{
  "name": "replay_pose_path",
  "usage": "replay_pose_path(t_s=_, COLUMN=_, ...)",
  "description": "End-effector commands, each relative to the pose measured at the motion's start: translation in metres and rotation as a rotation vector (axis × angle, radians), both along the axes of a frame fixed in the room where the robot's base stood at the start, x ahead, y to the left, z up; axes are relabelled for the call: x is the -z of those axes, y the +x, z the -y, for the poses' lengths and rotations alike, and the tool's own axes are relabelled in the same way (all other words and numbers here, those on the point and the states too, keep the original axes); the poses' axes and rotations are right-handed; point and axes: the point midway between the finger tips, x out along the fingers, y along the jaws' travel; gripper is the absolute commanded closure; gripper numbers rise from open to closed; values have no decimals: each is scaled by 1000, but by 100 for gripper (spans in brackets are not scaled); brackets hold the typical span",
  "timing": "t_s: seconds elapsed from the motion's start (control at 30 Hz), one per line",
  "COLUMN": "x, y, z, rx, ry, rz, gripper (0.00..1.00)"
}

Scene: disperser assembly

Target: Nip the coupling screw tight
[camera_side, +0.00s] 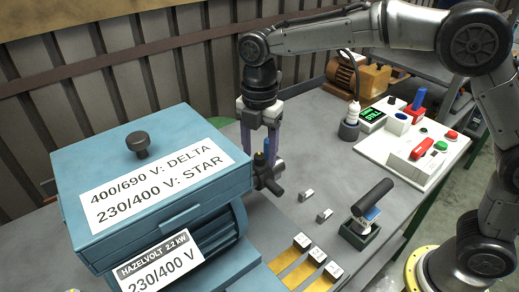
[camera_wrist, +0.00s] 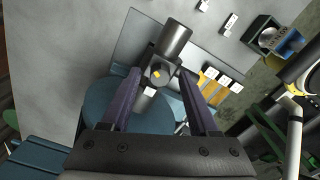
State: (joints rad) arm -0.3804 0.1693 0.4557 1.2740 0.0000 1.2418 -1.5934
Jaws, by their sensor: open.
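The coupling is a dark grey hub with a lighter grey cylinder, at the end of the blue motor; it shows in the side view (camera_side: 268,180) and the wrist view (camera_wrist: 174,45). A small yellow-topped part, which looks like the coupling screw (camera_wrist: 157,74), sits on the dark hub. My gripper (camera_side: 262,156) points down over the coupling with its purple fingers apart. In the wrist view the open fingers (camera_wrist: 158,88) stand on either side of the hub, with nothing clearly held between them. Whether a finger touches the hub cannot be told.
The blue motor box (camera_side: 150,165) with voltage labels and a black knob stands at the left, close to my gripper. Small grey blocks (camera_side: 306,195) and yellow strips (camera_side: 297,262) lie to the right. A black-handled tool (camera_side: 372,200) sits in a green holder. A white control panel (camera_side: 416,150) stands further back.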

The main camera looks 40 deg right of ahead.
Motion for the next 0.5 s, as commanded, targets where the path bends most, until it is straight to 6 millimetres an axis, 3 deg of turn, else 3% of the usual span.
replay_pose_path(t_s=0.27, x=-15, y=1, z=0, rx=-1, ry=1, rz=3, gripper=39)
replay_pose_path(t_s=0.5, x=-64, y=1, z=-1, rx=-1, ry=2, rz=5, gripper=39)
